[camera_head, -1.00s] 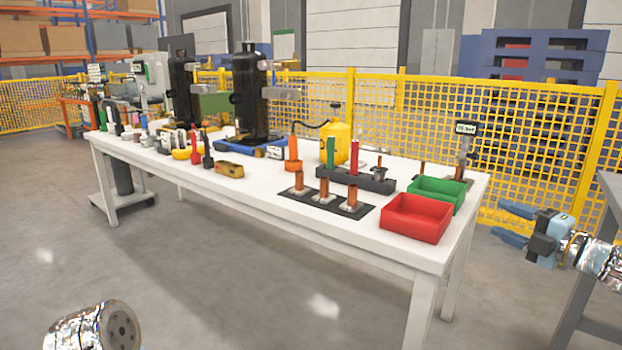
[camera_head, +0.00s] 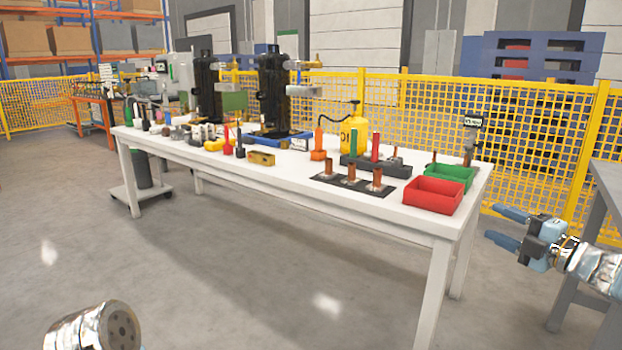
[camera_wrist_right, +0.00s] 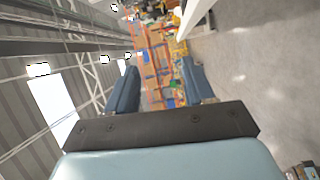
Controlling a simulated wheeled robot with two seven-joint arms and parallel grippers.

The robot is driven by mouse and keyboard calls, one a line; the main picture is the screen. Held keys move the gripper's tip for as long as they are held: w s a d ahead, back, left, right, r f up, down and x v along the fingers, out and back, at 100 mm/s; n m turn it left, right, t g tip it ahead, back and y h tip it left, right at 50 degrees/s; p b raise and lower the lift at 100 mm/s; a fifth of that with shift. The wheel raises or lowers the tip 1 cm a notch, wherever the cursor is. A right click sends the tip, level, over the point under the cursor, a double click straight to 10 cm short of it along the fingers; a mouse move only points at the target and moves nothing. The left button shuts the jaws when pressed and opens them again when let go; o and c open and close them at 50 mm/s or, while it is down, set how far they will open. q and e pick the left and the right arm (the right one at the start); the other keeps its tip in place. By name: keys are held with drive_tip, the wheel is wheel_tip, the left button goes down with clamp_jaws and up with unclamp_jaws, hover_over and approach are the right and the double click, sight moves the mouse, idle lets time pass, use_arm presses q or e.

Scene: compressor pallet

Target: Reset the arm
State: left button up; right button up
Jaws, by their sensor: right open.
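My right gripper (camera_head: 508,228) is at the right of the head view, to the right of the white table's right end and clear of it. Its two blue fingers are apart and nothing is between them. In the right wrist view the fingers (camera_wrist_right: 160,88) also stand apart, with only distant shelving and floor behind them. My left arm shows only as a shiny rounded end (camera_head: 95,330) at the bottom left of the head view; no left gripper fingers show.
The white table (camera_head: 300,205) holds a red bin (camera_head: 433,196), a green bin (camera_head: 447,175), a yellow bottle (camera_head: 354,131), copper pieces on a dark plate and two black compressor columns. A grey table (camera_head: 607,190) stands at the far right. The floor in front is clear.

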drive_tip(key=w+a+f+m+h, duration=0.1)
drive_tip(key=w+a+f+m, duration=0.15)
drive_tip(key=f, duration=0.35)
drive_tip(key=w+a+f+m+h, duration=0.1)
drive_tip(key=a+f+m, duration=0.1)
drive_tip(key=f+m, duration=0.3)
drive_tip(key=w+a+f+m+h, duration=0.1)
drive_tip(key=w+a+f+m, duration=0.15)
drive_tip(key=f, duration=0.45)
drive_tip(key=s+a+f+m+g+h, duration=0.1)
drive_tip(key=s+a+f+m+g, duration=0.2)
drive_tip(key=f, duration=0.5)
drive_tip(key=s+a+f+m+g+h, duration=0.15)
drive_tip(key=a+f+m, duration=0.25)
drive_tip(key=f, duration=0.4)
drive_tip(key=s+a+f+m+g, duration=0.5)
drive_tip(key=s+a+f, duration=0.2)
drive_tip(key=s+f, duration=0.55)
drive_tip(key=s+a+f+m+g, duration=0.1)
drive_tip(key=s+a+f+g, duration=0.1)
drive_tip(key=s, duration=0.6)
drive_tip(key=s+a+f+m+g+p, duration=0.1)
drive_tip(key=s+a+f+m+g, duration=0.1)
drive_tip(key=s, duration=0.5)
wheel_tip(320, 180, down, 3)
drive_tip(key=shift+s+a+g+y, duration=0.4)
drive_tip(key=shift+a+g, duration=0.35)
drive_tip(key=shift+a, duration=0.2)
